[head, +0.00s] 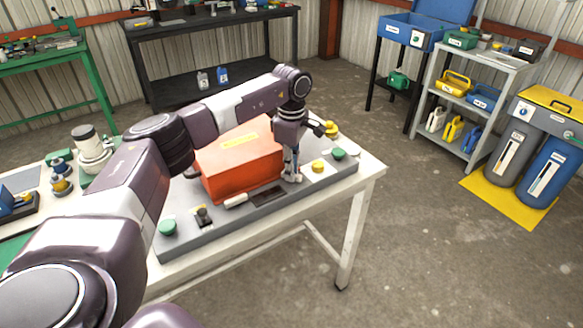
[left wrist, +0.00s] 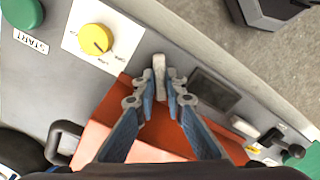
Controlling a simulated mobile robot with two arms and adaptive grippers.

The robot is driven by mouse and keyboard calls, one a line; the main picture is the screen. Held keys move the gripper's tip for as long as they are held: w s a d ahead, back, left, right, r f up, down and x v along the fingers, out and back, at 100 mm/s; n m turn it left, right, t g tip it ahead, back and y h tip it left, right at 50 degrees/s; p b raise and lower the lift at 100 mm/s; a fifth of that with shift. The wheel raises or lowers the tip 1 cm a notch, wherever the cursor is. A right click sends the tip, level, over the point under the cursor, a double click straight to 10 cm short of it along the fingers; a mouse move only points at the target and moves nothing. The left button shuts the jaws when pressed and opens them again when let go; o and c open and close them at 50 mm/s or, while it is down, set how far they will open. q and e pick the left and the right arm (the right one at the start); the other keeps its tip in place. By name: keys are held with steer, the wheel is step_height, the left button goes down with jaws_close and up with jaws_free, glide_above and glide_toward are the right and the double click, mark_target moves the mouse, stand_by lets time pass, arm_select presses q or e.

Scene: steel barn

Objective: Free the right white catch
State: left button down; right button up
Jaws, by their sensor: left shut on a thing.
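An orange-red box (head: 235,160) with a yellow label on top sits on a grey panel (head: 183,243) on the white table. The right white catch (left wrist: 159,66) stands at the box's edge between my left fingertips. My left gripper (head: 292,177) points down at the right front of the box, and its fingers (left wrist: 160,98) are shut on this catch. In the head view the fingers mostly hide the catch. The left white catch (head: 236,200) lies at the front edge of the box; it also shows in the left wrist view (left wrist: 244,127). My right gripper is out of view.
Between the catches lies a dark plate (head: 269,196). Close to my left gripper are a yellow knob (head: 318,166) and a green button (head: 339,153). A small lever switch (head: 203,215) and another green button (head: 168,228) are on the panel's left. Open floor lies right of the table.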

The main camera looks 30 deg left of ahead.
arm_select(q)
steer(key=n+p, duration=0.1)
steer(key=n, duration=0.4)
steer(key=shift+r+n+p, duration=0.1)
steer(key=shift+n+p, duration=0.2)
steer(key=shift+p, duration=0.1)
steer(key=n+p, duration=0.1)
steer(key=n, duration=0.3)
steer(key=shift+n, duration=0.4)
steer(key=c, duration=2)
jaws_free()
